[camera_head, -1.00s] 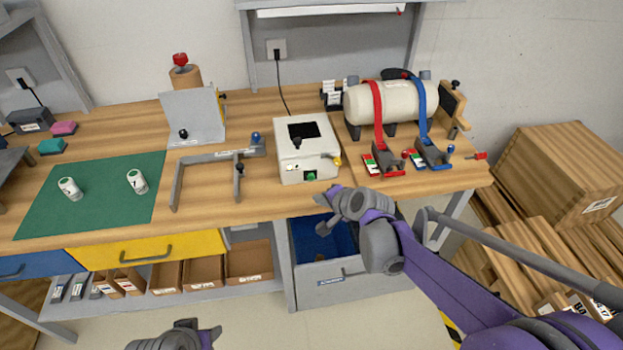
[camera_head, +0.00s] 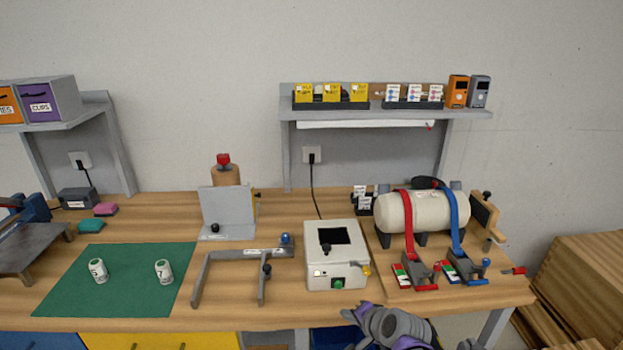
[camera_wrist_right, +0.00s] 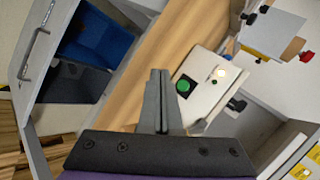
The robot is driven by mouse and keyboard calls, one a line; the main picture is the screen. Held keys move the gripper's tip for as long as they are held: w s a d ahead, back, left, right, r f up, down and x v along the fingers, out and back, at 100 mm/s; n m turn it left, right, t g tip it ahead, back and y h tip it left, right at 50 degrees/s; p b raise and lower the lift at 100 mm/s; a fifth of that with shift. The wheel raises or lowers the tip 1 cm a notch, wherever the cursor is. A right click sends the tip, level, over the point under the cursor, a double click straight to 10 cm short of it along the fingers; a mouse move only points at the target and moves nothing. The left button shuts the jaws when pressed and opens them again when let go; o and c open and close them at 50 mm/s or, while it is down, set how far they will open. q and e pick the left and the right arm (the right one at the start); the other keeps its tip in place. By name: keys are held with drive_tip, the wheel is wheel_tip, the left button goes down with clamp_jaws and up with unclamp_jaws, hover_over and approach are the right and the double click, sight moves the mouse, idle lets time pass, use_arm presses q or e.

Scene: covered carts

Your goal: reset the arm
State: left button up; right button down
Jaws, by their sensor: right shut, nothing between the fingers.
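My right gripper (camera_head: 352,316) is at the bottom of the head view, in front of the bench's front edge and below the white box. It holds nothing. In the right wrist view its fingers (camera_wrist_right: 158,102) are together, with the bench edge and the white box (camera_wrist_right: 205,88) beyond them. The white box (camera_head: 318,262) with a dark window and a green button stands on the bench, apart from the gripper. Most of my right arm is cut off by the lower frame edge. My left gripper is out of view.
A tank (camera_head: 400,212) with red and blue straps stands right of the box. A grey bracket (camera_head: 203,280) and a green mat (camera_head: 125,295) with two white canisters lie left. A blue-lined open drawer (camera_wrist_right: 95,45) is below the bench. A shelf (camera_head: 470,113) hangs above.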

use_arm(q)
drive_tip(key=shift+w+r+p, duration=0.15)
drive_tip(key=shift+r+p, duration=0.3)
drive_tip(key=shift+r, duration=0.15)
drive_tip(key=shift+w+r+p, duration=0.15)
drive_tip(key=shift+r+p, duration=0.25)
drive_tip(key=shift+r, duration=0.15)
use_arm(e)
drive_tip(key=s+d+n+g+h, duration=0.1)
drive_tip(key=s+d+n, duration=0.1)
drive_tip(key=s, duration=0.7)
drive_tip(key=s+d+n+g+h, duration=0.1)
drive_tip(key=s+n, duration=0.3)
drive_tip(key=s, duration=0.5)
drive_tip(key=s+d+n+g+h, duration=0.1)
drive_tip(key=s+d+n+h, duration=0.1)
drive_tip(key=s, duration=0.6)
drive_tip(key=shift+s+d+f+n, duration=0.2)
drive_tip(key=shift+s+d+n, duration=0.2)
drive_tip(key=shift+d+n, duration=0.55)
drive_tip(key=shift+a, duration=0.2)
